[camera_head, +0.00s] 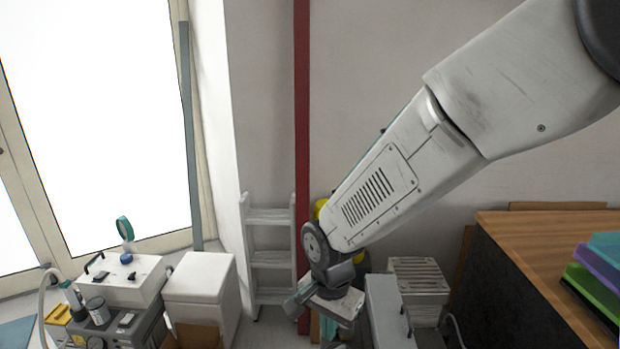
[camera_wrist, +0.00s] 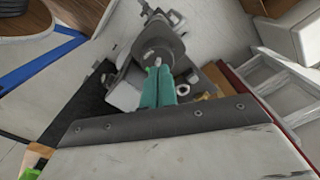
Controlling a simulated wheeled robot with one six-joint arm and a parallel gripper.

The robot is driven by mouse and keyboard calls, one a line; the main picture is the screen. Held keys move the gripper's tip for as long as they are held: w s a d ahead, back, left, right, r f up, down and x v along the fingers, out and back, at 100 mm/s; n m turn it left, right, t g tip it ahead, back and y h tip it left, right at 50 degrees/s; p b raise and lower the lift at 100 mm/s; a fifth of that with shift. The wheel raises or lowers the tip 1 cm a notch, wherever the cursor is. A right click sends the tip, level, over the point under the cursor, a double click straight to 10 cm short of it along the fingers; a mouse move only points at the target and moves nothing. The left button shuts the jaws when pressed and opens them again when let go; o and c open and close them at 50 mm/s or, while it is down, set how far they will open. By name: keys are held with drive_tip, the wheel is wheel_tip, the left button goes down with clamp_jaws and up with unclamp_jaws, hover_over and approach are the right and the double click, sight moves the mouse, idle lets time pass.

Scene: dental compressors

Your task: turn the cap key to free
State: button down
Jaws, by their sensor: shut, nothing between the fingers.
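I cannot make out the cap key for certain in either view. In the wrist view, the two teal fingers of my gripper (camera_wrist: 157,88) are together, with nothing seen between them. A grey machine part with a rounded end (camera_wrist: 160,44) lies beyond the fingertips; I cannot tell whether they touch it. In the head view, my gripper is low in the middle, mostly hidden behind my wrist. A white unit (camera_head: 118,280) at the lower left has a blue knob (camera_head: 126,258) and a teal-rimmed round dial (camera_head: 124,228) on top.
A white cabinet (camera_head: 200,285) stands beside the unit. A white step ladder (camera_head: 270,257) leans near a red vertical pipe (camera_head: 302,120). A ribbed white box (camera_head: 418,277) stands right of my wrist. A wooden-topped desk (camera_head: 545,235) with coloured trays (camera_head: 598,275) fills the right.

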drive_tip(key=shift+n, duration=0.3)
drive_tip(key=shift+f, duration=3.5)
drive_tip(key=shift+w+d, duration=0.15)
drive_tip(key=shift+d, duration=0.15)
drive_tip(key=shift+s+d, duration=0.4)
drive_tip(key=shift+d, duration=0.2)
drive_tip(key=shift+s+d, duration=0.1)
drive_tip(key=shift+d, duration=0.15)
drive_tip(key=shift+s, duration=0.1)
